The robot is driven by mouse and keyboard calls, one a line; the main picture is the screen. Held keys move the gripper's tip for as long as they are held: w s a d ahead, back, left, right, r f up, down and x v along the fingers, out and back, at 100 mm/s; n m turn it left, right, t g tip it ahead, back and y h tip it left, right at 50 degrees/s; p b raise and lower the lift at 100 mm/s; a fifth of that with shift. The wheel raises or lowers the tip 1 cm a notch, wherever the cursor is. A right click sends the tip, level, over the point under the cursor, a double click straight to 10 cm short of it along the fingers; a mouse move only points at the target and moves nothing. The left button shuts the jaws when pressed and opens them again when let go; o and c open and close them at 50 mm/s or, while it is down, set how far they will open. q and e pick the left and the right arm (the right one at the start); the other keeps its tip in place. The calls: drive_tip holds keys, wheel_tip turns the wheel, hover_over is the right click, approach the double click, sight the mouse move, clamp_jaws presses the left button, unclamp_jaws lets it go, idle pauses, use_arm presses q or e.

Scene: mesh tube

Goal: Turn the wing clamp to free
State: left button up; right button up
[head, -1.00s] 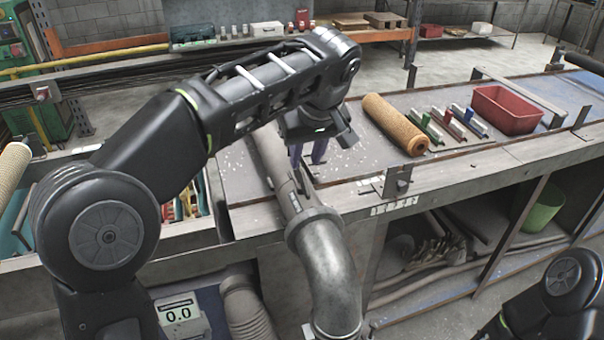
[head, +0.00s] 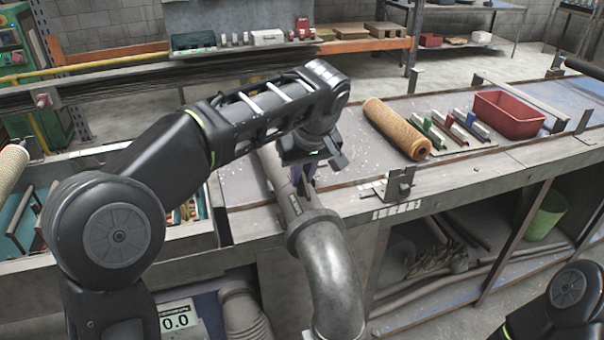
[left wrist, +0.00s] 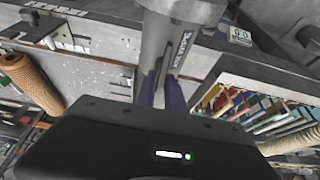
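A grey metal pipe (head: 328,262) with a bend and a collar runs over the bench's front edge. The wing clamp (head: 303,190) shows as a small dark upright plate on the pipe; in the left wrist view the dark wing (left wrist: 161,72) stands beside printed lettering on the pipe. My left gripper (head: 305,178) is over the pipe, its purple fingers pointing down at the wing. In the left wrist view the fingers (left wrist: 161,84) are slightly apart, one on each side of the wing; contact cannot be made out. My right gripper is out of view.
An orange roll (head: 395,128), several small coloured blocks and a red bin (head: 508,114) stand on the bench to the right. A metal bracket (head: 400,184) rises from the front edge. A tray of coloured items (left wrist: 262,110) lies beside the pipe.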

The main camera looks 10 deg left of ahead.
use_arm(q)
clamp_jaws()
